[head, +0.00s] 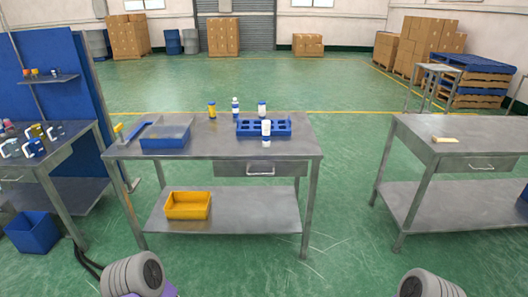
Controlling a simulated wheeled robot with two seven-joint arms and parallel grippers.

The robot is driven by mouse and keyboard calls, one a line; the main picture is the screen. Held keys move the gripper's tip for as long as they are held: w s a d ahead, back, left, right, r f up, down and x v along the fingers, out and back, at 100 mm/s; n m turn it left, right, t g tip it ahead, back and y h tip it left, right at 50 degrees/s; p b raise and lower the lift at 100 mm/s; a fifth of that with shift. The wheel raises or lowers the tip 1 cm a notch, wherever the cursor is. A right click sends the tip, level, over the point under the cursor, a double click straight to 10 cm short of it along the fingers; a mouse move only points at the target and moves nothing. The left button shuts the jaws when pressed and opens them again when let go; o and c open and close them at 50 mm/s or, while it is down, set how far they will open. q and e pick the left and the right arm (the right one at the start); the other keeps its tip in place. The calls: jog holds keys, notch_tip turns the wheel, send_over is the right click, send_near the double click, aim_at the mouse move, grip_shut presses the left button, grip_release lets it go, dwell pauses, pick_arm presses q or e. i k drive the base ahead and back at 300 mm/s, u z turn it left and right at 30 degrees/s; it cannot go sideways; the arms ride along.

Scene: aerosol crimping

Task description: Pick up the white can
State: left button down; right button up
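The white can could be any of three small pale containers on the middle steel table; I cannot tell which. One white container (266,128) is upright at the front of the blue rack (250,131). A white one with a dark label (262,108) is upright just behind the rack. A slimmer white-and-blue one (235,106) stands behind the rack to the left. Neither gripper is in view. Only grey rounded parts of my arms show at the bottom left and bottom right, well short of the table.
A yellow-and-blue can (212,110) stands left of the rack. A blue bin (165,138) sits on the table's left, and a yellow bin (188,205) on its lower shelf. Side tables stand left and right (462,133). Green floor lies open between the tables.

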aim_at(266, 134)
jog(key=u, duration=0.75)
jog(key=i, duration=0.45)
jog(key=u, duration=1)
jog(key=i, duration=0.95)
jog(key=z, duration=0.6)
jog(key=i, duration=0.9)
jog(key=z, duration=0.95)
